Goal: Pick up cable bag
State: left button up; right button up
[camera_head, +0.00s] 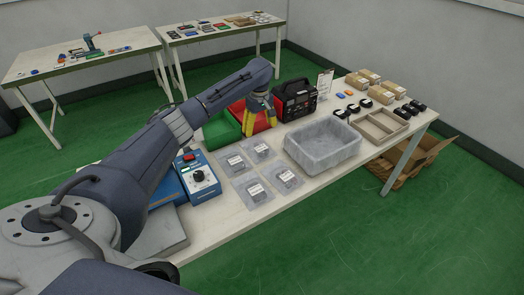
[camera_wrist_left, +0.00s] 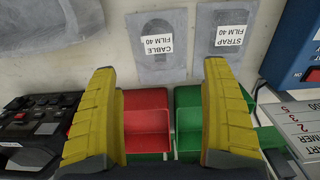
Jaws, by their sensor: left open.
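The cable bag (camera_wrist_left: 157,65) is a flat, clear grey bag with a white label reading "CABLE FILM 40", upside down in the left wrist view. It lies on the table beside the strap bag (camera_wrist_left: 205,55). In the head view the cable bag (camera_head: 262,156) appears to be the back right one of a group of flat bags, but the labels are too small to read there. My left gripper (camera_head: 259,126) has yellow fingers, open and empty, above the red and green bins, behind the bags. Both fingers also show in the left wrist view (camera_wrist_left: 160,75). My right gripper is not in view.
A grey tray (camera_head: 322,165) stands right of the bags, with a black power station (camera_head: 296,101) behind it. A blue instrument (camera_head: 199,182) stands left of the bags. Red (camera_wrist_left: 147,128) and green (camera_wrist_left: 192,132) bins lie under the gripper. A wooden tray (camera_head: 381,126) and boxes occupy the right end.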

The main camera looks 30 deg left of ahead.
aim_at(260, 147)
pick_arm(q)
jog(key=shift+w+f, duration=0.1)
jog(key=shift+f, duration=5.85)
jog(key=c, duration=1.3)
jog(key=shift+r, duration=0.1)
